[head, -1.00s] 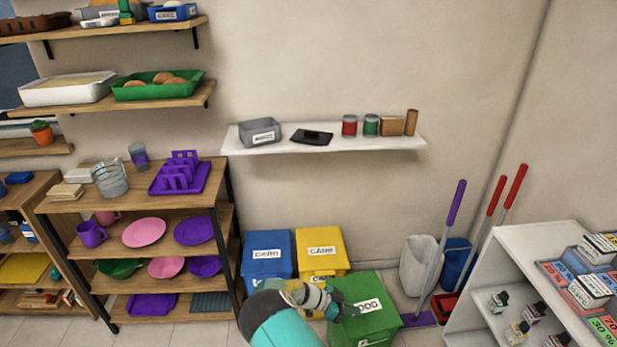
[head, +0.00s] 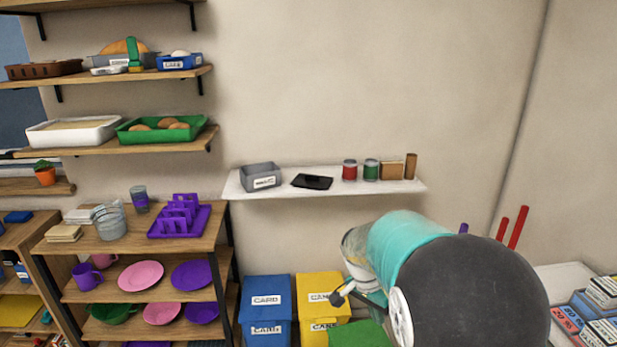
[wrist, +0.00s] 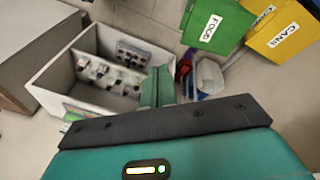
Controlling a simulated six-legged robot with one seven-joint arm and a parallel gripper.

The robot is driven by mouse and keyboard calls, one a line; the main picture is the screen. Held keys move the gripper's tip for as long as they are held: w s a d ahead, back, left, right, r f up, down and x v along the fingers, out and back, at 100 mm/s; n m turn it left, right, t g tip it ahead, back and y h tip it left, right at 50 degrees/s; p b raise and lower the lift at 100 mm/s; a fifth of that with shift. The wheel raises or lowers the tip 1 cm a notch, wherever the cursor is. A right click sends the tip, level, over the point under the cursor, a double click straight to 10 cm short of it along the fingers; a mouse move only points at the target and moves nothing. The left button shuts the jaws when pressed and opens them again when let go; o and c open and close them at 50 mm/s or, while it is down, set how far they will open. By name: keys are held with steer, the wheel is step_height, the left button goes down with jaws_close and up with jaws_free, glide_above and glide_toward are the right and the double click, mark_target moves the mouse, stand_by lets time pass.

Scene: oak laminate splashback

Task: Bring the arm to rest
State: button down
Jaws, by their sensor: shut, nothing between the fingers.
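My arm, teal and dark grey, is folded large in the lower right of the head view. It covers part of the wall and the right side of the bins. In the wrist view my gripper (wrist: 157,74) shows as two teal fingers close together, shut and empty. They hang above the floor area beside a white shelf unit (wrist: 50,80) and touch nothing that I can make out. In the head view the fingers cannot be made out.
Blue (head: 267,299), yellow (head: 322,285) and green (head: 358,336) bins stand below the white wall shelf (head: 330,190). A wooden rack (head: 225,235) stands left. At right are a white unit with boxes (head: 588,325) and red handles (head: 518,228). The upper middle wall is clear.

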steer(key=s+r+n+t+y, duration=0.1)
steer(key=s+r+n+t, duration=0.2)
steer(key=s, duration=0.8)
steer(key=s+r+n+t+y, duration=0.2)
steer(key=s+r+n, duration=0.4)
steer(key=s+r, duration=0.6)
steer(key=shift+a+r+n+t, duration=0.15)
steer(key=shift+r+n+t, duration=0.15)
steer(key=shift+n+t, duration=0.1)
